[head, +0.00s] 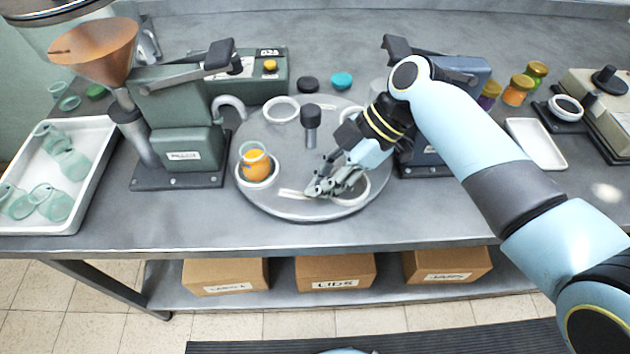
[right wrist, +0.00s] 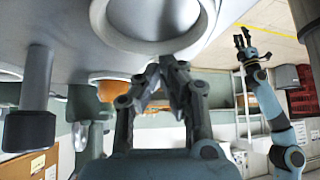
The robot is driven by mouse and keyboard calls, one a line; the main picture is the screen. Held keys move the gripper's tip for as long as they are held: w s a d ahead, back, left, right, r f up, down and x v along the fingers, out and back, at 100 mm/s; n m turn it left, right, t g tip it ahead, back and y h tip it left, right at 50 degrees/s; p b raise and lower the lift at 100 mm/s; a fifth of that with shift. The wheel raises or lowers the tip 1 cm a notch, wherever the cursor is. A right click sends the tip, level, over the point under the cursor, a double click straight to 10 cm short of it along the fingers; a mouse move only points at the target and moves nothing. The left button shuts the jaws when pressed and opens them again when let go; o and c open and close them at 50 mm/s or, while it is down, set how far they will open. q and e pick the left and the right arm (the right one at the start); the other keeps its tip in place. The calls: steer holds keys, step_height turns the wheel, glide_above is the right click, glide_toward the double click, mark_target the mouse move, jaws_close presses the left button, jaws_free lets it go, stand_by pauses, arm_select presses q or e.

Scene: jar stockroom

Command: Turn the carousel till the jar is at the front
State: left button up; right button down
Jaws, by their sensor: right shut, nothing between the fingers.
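The carousel (head: 300,205) is a round grey turntable with a dark central post (head: 311,125) and white ring seats. The jar (head: 256,164), clear glass with orange contents, stands upright in the left ring seat (head: 243,182). My right gripper (head: 314,190) is shut and empty, low over the carousel's front, between the pale strip (head: 292,193) and the front-right ring (head: 358,190), which it partly covers. In the right wrist view its closed fingertips (right wrist: 165,66) are beside a white ring (right wrist: 150,48); contact is unclear. My left gripper (right wrist: 244,40) shows there, far off, fingers apart.
A green machine with a copper funnel (head: 95,45) stands left of the carousel, and a white tray of glassware (head: 85,190) is further left. A blue-grey machine (head: 425,160) stands close on the right, behind my right arm. The bench front edge is clear.

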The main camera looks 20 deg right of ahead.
steer(key=shift+s+d, duration=0.1)
steer(key=shift+d, duration=2)
